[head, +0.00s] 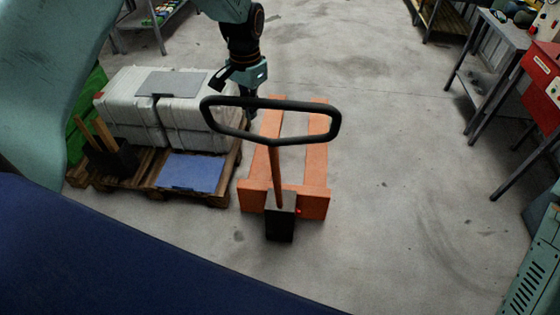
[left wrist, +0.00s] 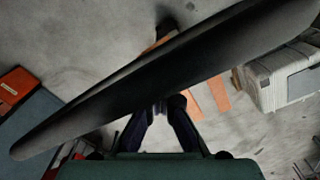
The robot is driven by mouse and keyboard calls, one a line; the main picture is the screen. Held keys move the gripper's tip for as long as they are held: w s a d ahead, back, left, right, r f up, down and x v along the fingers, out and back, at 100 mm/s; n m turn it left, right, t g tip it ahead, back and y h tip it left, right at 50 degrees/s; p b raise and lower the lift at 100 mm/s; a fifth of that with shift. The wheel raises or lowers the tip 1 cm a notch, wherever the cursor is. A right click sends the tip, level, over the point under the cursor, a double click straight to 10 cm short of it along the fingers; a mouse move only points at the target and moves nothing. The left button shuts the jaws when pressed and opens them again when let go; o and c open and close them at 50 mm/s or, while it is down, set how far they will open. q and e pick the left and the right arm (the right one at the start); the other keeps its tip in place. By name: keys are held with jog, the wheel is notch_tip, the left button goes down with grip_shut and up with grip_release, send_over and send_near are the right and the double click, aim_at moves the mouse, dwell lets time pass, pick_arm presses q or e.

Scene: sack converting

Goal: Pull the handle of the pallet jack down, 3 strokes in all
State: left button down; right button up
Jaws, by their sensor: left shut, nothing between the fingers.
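The orange pallet jack (head: 316,165) stands on the floor, with two forks reaching away from me. Its black loop handle (head: 325,107) is at the top of an orange shaft (head: 275,175) above a dark box. My left gripper (head: 252,113) comes down from above at the loop's far bar, left of its middle; the bar crosses in front of it. In the left wrist view the dark handle bar (left wrist: 110,98) runs diagonally across, close up, hiding part of the fingertips (left wrist: 162,106). The fingers are together with nothing between them. Whether they touch the bar cannot be told.
Left of the jack, a wooden pallet (head: 225,195) carries grey cases (head: 175,112) and a blue panel (head: 190,173). Metal tables (head: 500,35) and a red machine (head: 543,85) stand at the right. The floor right of the jack is clear.

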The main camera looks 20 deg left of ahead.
pick_arm(q)
jog(key=shift+w+r, duration=0.1)
jog(key=shift+w, duration=0.2)
jog(key=shift+a, duration=0.1)
jog(key=w+a+r+b, duration=0.1)
jog(key=w, duration=0.5)
jog(key=shift+w+a+r+b, duration=0.2)
jog(key=shift+w+r+b, duration=0.1)
